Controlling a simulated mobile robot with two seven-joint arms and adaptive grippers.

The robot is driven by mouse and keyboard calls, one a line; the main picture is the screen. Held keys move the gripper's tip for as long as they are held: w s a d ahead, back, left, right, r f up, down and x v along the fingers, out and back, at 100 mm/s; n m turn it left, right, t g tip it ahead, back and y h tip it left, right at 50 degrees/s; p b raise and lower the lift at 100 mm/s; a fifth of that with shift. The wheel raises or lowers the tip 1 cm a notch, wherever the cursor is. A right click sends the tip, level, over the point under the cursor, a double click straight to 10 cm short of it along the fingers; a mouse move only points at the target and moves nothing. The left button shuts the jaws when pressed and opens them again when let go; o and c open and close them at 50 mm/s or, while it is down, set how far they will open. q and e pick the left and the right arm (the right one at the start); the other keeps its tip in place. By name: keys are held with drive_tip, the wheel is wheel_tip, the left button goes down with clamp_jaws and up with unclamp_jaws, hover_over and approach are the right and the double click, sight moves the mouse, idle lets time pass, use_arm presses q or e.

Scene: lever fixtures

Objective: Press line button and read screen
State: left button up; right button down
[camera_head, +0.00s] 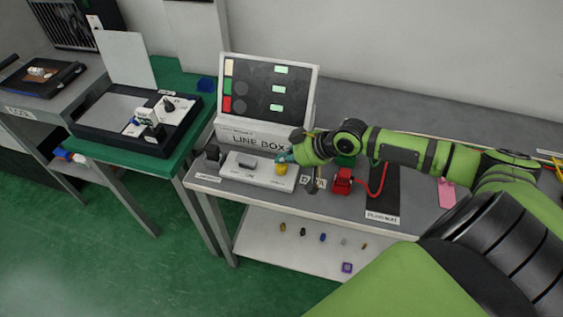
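The line box screen (254,91) stands upright at the back of the grey table, above the "LINE BOX" label (257,140). In front lies a white button panel (239,174) with a grey block and a round yellow button (281,169). My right gripper (284,157) is at the yellow button, its tip just above or touching it; I cannot tell which. Its fingers are too small to read as open or shut. My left gripper is not in view.
A red device (342,182) with a red cable and a black mat (384,191) lie right of the panel. A pink piece (447,194) is further right. A green table (180,133) with a black tray stands left. Small items lie on the lower shelf (287,248).

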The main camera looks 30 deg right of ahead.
sight(284, 166)
drive_tip(key=shift+f+b, duration=0.3)
drive_tip(key=shift+f, duration=0.35)
idle(0.7)
drive_tip(key=shift+r+p, duration=1.05)
drive_tip(key=shift+p, duration=0.05)
drive_tip(key=shift+r, duration=0.1)
wheel_tip(284, 166, up, 5)
drive_tip(key=p, duration=0.5)
idle(0.4)
